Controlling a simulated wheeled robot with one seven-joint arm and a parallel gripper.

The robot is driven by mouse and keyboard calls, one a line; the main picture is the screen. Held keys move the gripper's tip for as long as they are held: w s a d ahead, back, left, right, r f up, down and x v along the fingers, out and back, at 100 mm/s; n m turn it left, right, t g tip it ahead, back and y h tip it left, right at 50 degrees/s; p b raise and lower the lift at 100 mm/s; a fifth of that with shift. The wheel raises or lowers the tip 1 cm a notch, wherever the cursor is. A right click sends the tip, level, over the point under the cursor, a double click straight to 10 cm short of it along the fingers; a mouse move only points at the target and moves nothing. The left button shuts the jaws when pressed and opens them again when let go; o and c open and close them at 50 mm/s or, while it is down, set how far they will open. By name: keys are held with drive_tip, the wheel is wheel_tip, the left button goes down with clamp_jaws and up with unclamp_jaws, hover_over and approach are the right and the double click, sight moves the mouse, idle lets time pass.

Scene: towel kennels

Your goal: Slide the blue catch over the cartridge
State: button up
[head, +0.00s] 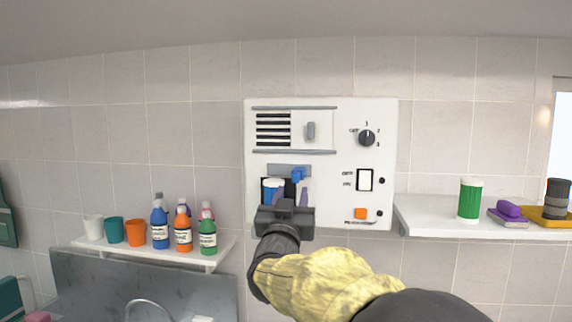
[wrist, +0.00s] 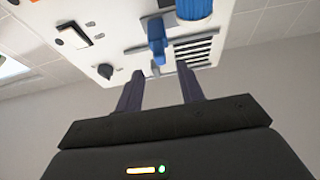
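The blue catch (head: 298,174) sits on a grey track on the front of the white wall unit, above and right of the cartridge. The cartridge (head: 271,185), blue with a white band, sits in a dark recess and is partly hidden by my gripper. My gripper (head: 290,194) is in front of the recess with its fingers apart and nothing held. The wrist view, turned over, shows the catch (wrist: 156,35) in line with the gap between my fingers (wrist: 158,68); contact cannot be told. The cartridge (wrist: 194,10) shows at the top edge there.
A bottle shelf (head: 215,255) is at left. A right shelf (head: 430,220) holds a green canister (head: 469,198).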

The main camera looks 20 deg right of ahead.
sight(297, 171)
drive_tip(key=p+x, duration=0.4)
drive_tip(key=x, duration=0.4)
drive_tip(key=shift+w+d+r, duration=0.1)
drive_tip(key=shift+w+r, duration=0.1)
drive_tip(key=shift+r, duration=0.1)
drive_tip(key=shift+w+d+p, duration=0.3)
drive_tip(key=shift+w+p, duration=0.05)
drive_tip(key=shift+w, duration=0.05)
clamp_jaws()
